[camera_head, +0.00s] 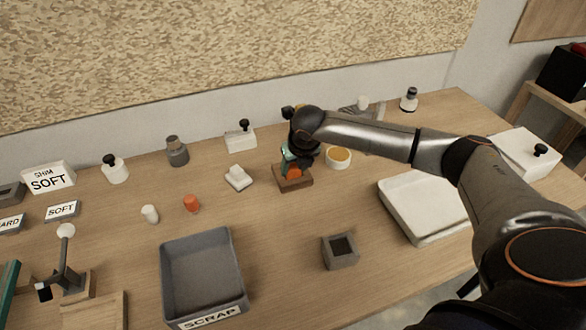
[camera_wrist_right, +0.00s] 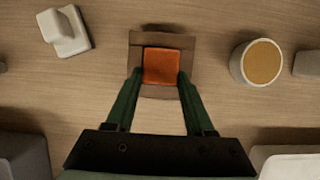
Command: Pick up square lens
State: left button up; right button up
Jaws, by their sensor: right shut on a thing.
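The square lens (camera_wrist_right: 161,66) is an orange square seated in a brown wooden block (camera_wrist_right: 160,38) in the right wrist view. In the head view, the lens (camera_head: 294,172) shows as a small orange patch under my right gripper (camera_head: 291,162), above the brown block (camera_head: 294,184). The green fingers of my right gripper (camera_wrist_right: 160,76) are closed against the left and right sides of the lens. The gripper points down at it and partly hides it in the head view. I cannot tell whether the lens is lifted from the block.
A round cup with a tan top (camera_head: 339,156) stands just right of the block. A white block with a tab (camera_head: 238,177) stands left. A grey scrap tray (camera_head: 241,268), a grey square holder (camera_head: 341,252) and a white tray (camera_head: 420,230) stand nearer. Bare wood separates them.

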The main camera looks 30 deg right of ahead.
aim_at(292, 165)
jog(key=shift+r, duration=0.15)
jog(key=shift+r, duration=0.25)
notch_tip(292, 165, up, 2)
jog(key=shift+w+r, duration=0.1)
jog(key=s+a+r, duration=0.5)
jog(key=s+r, duration=0.5)
jog(key=s, duration=0.3)
jog(key=shift+a, duration=0.15)
